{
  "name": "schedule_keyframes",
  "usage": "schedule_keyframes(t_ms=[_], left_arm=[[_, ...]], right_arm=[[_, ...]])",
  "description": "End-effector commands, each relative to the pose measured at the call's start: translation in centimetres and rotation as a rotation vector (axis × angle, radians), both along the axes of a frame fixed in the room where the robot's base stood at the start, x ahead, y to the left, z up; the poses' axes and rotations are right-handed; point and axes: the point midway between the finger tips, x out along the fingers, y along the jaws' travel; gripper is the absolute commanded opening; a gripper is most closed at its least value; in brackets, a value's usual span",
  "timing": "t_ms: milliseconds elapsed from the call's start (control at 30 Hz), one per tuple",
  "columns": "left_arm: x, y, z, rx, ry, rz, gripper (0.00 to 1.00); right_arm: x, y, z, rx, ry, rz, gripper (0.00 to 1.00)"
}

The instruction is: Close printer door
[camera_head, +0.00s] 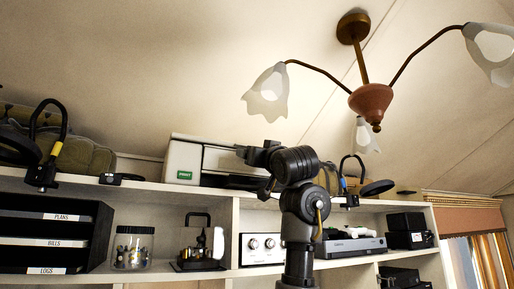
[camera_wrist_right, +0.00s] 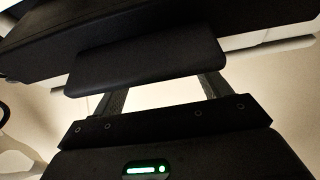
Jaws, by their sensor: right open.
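The white printer (camera_head: 185,160) with a green label stands on the top shelf, left of centre in the head view. A dark, flat part (camera_head: 228,181) shows low on its front, probably its door; my right arm partly covers that area. In the right wrist view a wide black panel (camera_wrist_right: 145,65) lies across the tips of my right gripper (camera_wrist_right: 163,96). Its two fingers are spread apart with nothing between them. I cannot tell whether they touch the panel. My left gripper is in no view.
The lower shelf holds a black document tray (camera_head: 52,240), a jar (camera_head: 132,247), a lantern-like item (camera_head: 201,247) and a white unit with knobs (camera_head: 262,249). A lamp (camera_head: 370,100) hangs from the ceiling.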

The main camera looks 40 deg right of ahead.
Motion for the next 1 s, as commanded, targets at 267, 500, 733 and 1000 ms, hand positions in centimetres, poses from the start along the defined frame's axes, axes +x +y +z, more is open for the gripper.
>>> schedule_keyframes(t_ms=[267, 500, 733, 1000], left_arm=[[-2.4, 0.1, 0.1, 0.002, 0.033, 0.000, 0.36], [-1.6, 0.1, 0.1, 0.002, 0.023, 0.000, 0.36], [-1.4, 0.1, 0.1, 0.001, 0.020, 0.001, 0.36], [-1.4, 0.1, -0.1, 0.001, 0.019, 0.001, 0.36]], right_arm=[[0.4, -0.1, 0.0, 0.000, 0.002, 0.000, 0.76], [0.3, -0.1, 0.0, -0.001, 0.001, 0.000, 0.53], [0.3, -0.1, 0.1, 0.001, 0.004, 0.000, 0.32], [0.8, -0.3, 0.9, 0.048, 0.145, 0.001, 0.32]])
